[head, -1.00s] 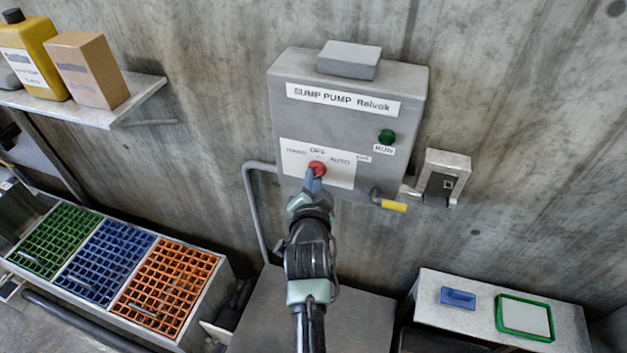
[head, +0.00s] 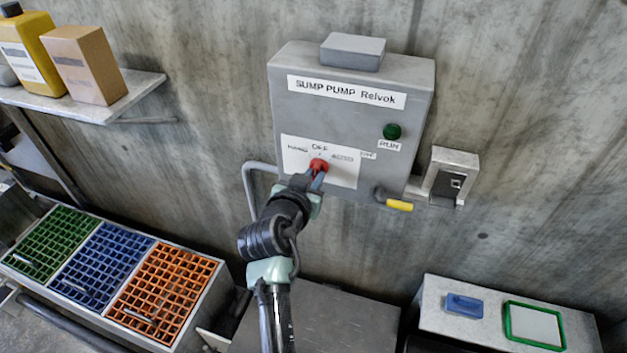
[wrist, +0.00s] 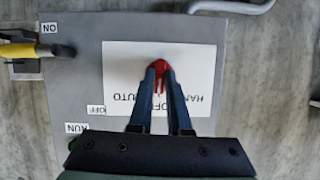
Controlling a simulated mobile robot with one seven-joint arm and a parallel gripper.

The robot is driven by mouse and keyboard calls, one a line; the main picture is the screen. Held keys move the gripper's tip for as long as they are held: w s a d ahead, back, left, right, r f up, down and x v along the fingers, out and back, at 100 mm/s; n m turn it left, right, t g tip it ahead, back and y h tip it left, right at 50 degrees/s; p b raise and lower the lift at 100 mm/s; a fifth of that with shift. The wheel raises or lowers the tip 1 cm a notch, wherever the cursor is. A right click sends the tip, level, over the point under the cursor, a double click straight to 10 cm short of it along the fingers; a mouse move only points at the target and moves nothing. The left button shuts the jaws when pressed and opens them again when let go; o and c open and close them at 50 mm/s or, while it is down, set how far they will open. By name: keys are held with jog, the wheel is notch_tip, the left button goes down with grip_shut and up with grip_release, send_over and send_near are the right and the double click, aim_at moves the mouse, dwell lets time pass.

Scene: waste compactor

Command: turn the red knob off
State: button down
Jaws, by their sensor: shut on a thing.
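The red knob (head: 319,165) sits on the white label plate (head: 345,172) of the grey sump pump box (head: 420,95), below the word OFF. My gripper (head: 317,180) reaches it from below. In the wrist view, the two dark fingers of my gripper (wrist: 162,80) are closed on both sides of the red knob (wrist: 160,65), which shows between and just past the tips. The plate reads HAND, OFF and AUTO, partly covered by the fingers in the wrist view. The exact direction in which the knob points is hard to tell.
A green RUN lamp (head: 392,131) is on the box. A yellow-handled lever (head: 399,205) sticks out at its lower right, near a small wall box (head: 450,178). A grey conduit (head: 249,190) bends at the left. Coloured grates (head: 165,290) lie lower left.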

dwell(0.4)
jog(key=c, duration=0.9)
grip_release()
jog(key=shift+o, duration=0.2)
jog(key=shift+s, duration=0.1)
jog(key=b+v, duration=0.3)
jog(key=v, duration=0.9)
jog(key=shift+s+a+r, duration=0.2)
jog(key=shift+s+a, duration=0.05)
jog(key=shift+s, duration=0.05)
